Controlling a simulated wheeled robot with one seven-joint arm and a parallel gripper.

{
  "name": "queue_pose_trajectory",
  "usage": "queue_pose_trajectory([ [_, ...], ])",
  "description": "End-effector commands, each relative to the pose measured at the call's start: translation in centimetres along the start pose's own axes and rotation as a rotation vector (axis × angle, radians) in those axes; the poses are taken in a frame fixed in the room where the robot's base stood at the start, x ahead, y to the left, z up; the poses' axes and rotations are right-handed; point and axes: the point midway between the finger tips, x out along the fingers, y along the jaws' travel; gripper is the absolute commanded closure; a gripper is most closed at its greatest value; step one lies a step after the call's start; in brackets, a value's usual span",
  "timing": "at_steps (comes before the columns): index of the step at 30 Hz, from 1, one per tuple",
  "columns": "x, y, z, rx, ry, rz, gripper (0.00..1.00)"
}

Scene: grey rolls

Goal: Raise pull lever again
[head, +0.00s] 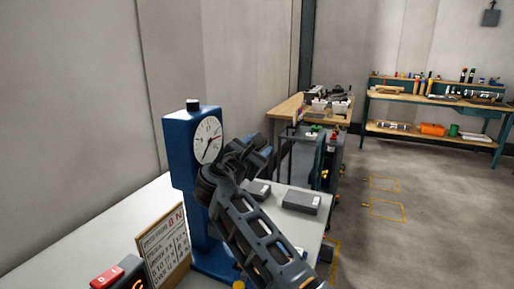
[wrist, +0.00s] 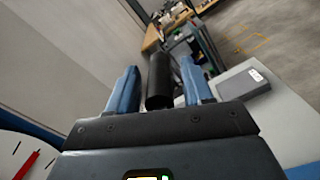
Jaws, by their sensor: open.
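The blue machine (head: 180,150) with a white round dial (head: 208,140) and a red needle stands on the grey bench. My gripper (head: 258,150) is just right of the dial, with my arm reaching up from below. In the wrist view my gripper (wrist: 160,90) is open, its two blue fingers apart. A black cylindrical grip (wrist: 160,80), seemingly the pull lever's handle, lies between the fingers, with gaps visible on both sides. Part of the dial (wrist: 25,155) shows at lower left there. In the head view my gripper hides the lever.
Grey boxes (head: 300,202) lie on the bench right of the machine. A printed sign board (head: 163,245) and a red-topped device (head: 108,277) stand in front. A wooden workbench (head: 290,107) and shelves with tools are behind. Open floor lies to the right.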

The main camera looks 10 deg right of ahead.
Motion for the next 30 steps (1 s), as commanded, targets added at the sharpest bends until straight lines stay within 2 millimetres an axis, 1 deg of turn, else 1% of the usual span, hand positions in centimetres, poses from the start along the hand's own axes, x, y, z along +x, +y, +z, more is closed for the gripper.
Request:
queue_pose_trajectory([
  [5, -2.4, 0.0, -0.2, 0.001, 0.002, 0.003, 0.49],
  [9, -4.8, 0.0, -0.2, 0.001, 0.002, 0.004, 0.49],
  [12, -6.1, 0.1, -0.2, 0.001, 0.001, 0.003, 0.49],
  [15, -7.1, 0.1, -0.2, 0.000, 0.001, 0.002, 0.49],
  [19, -7.6, 0.1, -0.1, 0.000, 0.000, 0.002, 0.49],
  [25, -7.6, 0.1, -0.1, 0.000, 0.000, 0.002, 0.49],
  [26, -7.6, 0.1, -0.1, 0.000, 0.000, 0.002, 0.50],
  [30, -7.6, 0.0, -0.2, 0.002, 0.005, 0.001, 0.64],
])
